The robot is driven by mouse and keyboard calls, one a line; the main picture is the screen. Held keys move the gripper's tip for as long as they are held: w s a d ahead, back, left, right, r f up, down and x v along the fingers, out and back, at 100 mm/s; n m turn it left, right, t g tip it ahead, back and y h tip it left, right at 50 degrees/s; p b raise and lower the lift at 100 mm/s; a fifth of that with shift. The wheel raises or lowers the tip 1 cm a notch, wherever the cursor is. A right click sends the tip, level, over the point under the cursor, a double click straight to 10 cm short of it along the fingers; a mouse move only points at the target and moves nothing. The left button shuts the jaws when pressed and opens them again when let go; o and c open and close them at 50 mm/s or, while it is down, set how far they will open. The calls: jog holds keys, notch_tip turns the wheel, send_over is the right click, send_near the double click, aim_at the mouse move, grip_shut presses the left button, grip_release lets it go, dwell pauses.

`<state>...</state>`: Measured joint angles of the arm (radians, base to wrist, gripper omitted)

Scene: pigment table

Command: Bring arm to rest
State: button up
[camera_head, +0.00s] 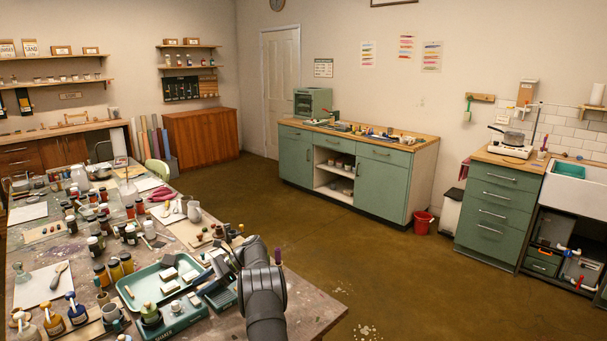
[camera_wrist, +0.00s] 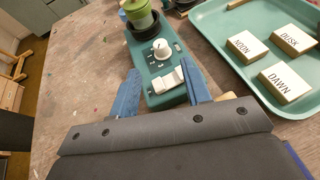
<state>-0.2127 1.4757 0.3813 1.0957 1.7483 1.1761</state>
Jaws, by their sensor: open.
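My gripper (camera_wrist: 160,88) shows in the wrist view with its two blue fingers apart and nothing held between them. The near end of a teal device (camera_wrist: 157,82), with a white knob and a white switch, lies in view between and beyond the fingertips. I cannot tell whether the fingers touch it.
In the wrist view a green jar (camera_wrist: 139,14) stands in a dark cup at the device's far end. A teal tray (camera_wrist: 228,75) with labelled blocks, including DUSK (camera_wrist: 292,40) and DAWN (camera_wrist: 287,81), is at right. Bottles and jars crowd the table's left.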

jog(key=v, duration=0.9)
send_near(176, 304)
jog(key=x, duration=0.8)
jog(key=shift+a+f, duration=0.15)
jog(key=shift+a, duration=0.25)
jog(key=shift+s+m+t+y, duration=0.2)
jog(key=shift+m+t+y, duration=0.25)
jog(key=shift+m+t, duration=1.15)
jog(key=shift+s+m+t+y, duration=0.2)
jog(key=shift+m+t+y, duration=0.25)
jog(key=shift+m+t, duration=1.15)
jog(key=shift+s+m+t+h, duration=0.15)
jog(key=shift+m+t+h, duration=0.15)
jog(key=shift+m+t, duration=1.05)
jog(key=shift+s+m+t+h, duration=0.15)
jog(key=shift+m+t+h, duration=0.15)
jog(key=shift+m+t, duration=1)
jog(key=shift+t, duration=0.55)
jog(key=shift+o, duration=0.5)
